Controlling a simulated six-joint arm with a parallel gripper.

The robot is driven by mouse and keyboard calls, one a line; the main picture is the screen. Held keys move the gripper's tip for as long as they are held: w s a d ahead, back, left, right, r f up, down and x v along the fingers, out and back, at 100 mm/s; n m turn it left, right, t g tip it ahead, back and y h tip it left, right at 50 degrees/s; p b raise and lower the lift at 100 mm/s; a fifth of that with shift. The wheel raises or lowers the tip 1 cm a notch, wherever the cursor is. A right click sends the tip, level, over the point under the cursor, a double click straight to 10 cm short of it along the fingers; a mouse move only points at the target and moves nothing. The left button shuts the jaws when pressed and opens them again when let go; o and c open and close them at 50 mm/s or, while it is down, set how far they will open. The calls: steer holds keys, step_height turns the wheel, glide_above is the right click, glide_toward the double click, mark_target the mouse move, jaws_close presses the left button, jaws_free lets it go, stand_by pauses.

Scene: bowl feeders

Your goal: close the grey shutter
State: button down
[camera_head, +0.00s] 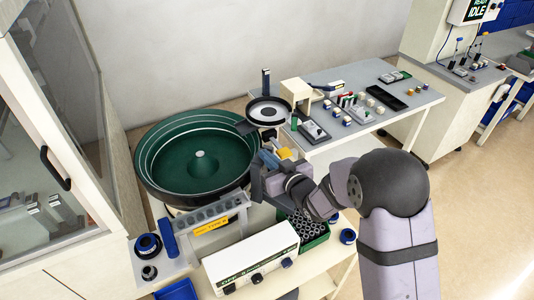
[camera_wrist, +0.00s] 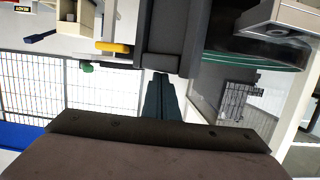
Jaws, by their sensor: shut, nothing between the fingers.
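My gripper (camera_wrist: 161,76) shows in the wrist view as two dark fingers pressed together, with nothing between them. Their tips are just below a dark grey block (camera_wrist: 163,62); I cannot tell whether they touch it. This block may be the grey shutter or its housing, but its position is not clear. A yellow bar (camera_wrist: 115,47) and a green-ended rod stick out to its left. In the head view my gripper (camera_head: 258,181) is at the right rim of the green bowl feeder (camera_head: 180,180), and my wrist hides much of that spot.
A white controller box (camera_head: 252,258) and a bin of dark round parts (camera_head: 309,230) stand in front. A smaller bowl feeder (camera_head: 268,111) stands behind, beside a grey table (camera_head: 355,78) with small parts. A glass-doored cabinet (camera_head: 45,130) is at the left.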

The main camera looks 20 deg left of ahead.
steer(key=shift+s+d+f, duration=0.1)
steer(key=shift+s+f, duration=0.1)
steer(key=shift+f, duration=0.35)
steer(key=shift+r, duration=0.1)
steer(key=s+d+r, duration=0.6)
steer(key=r, duration=0.1)
steer(key=shift+s+d+r, duration=0.15)
steer(key=shift+s+d, duration=0.1)
steer(key=shift+d, duration=0.1)
